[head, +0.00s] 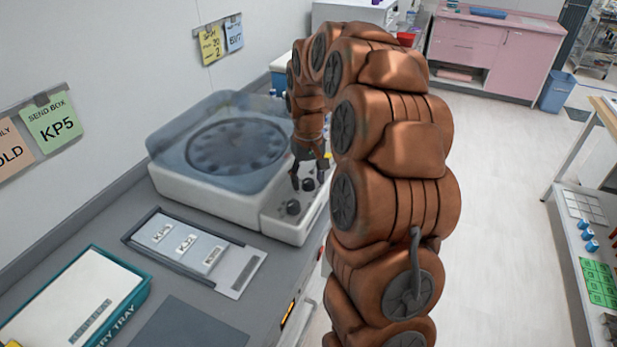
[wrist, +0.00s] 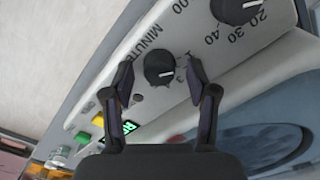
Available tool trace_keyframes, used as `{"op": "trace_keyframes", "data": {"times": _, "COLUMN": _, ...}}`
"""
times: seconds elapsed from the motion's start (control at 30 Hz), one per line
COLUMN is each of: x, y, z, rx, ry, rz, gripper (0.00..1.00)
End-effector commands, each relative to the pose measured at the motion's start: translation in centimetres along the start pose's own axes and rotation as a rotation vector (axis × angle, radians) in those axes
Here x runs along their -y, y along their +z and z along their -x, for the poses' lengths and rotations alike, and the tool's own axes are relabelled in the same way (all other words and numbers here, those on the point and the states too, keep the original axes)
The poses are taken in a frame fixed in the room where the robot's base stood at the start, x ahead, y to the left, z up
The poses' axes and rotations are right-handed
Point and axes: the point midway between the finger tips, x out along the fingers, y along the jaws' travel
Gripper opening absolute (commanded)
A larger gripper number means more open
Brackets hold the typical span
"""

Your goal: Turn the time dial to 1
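The time dial (wrist: 160,68) is a round black knob with a white pointer line, beside the letters "MINUTE" on the machine's pale panel.
A second black knob (wrist: 235,8) with 20, 30 and 40 marks is close by; it also shows in the head view (head: 293,207). A lit green display (wrist: 128,127) and coloured buttons (wrist: 98,120) lie beyond the dial. A card tray (head: 190,250) lies in front of the machine.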

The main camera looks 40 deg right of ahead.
Motion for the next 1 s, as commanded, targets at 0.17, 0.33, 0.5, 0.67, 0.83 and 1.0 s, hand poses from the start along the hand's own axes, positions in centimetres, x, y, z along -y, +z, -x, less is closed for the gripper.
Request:
{"op": "trace_keyframes", "data": {"times": 0.17, "x": 0.0, "y": 0.0, "z": 0.0, "rx": 0.0, "ry": 0.0, "rz": 0.0, "gripper": 0.6}}
{"op": "trace_keyframes", "data": {"times": 0.33, "x": 0.0, "y": 0.0, "z": 0.3, "rx": 0.0, "ry": 0.0, "rz": 0.0, "gripper": 0.6}}
{"op": "trace_keyframes", "data": {"times": 0.5, "x": 0.0, "y": -0.1, "z": 2.2, "rx": -0.002, "ry": 0.0, "rz": 0.0, "gripper": 0.6}}
{"op": "trace_keyframes", "data": {"times": 0.67, "x": 0.0, "y": -0.2, "z": 5.3, "rx": -0.007, "ry": 0.001, "rz": 0.0, "gripper": 0.6}}
{"op": "trace_keyframes", "data": {"times": 0.83, "x": 0.0, "y": -0.2, "z": 8.3, "rx": -0.007, "ry": 0.002, "rz": -0.001, "gripper": 0.6}}
{"op": "trace_keyframes", "data": {"times": 1.0, "x": 0.0, "y": -0.2, "z": 10.4, "rx": -0.003, "ry": 0.001, "rz": 0.0, "gripper": 0.6}}
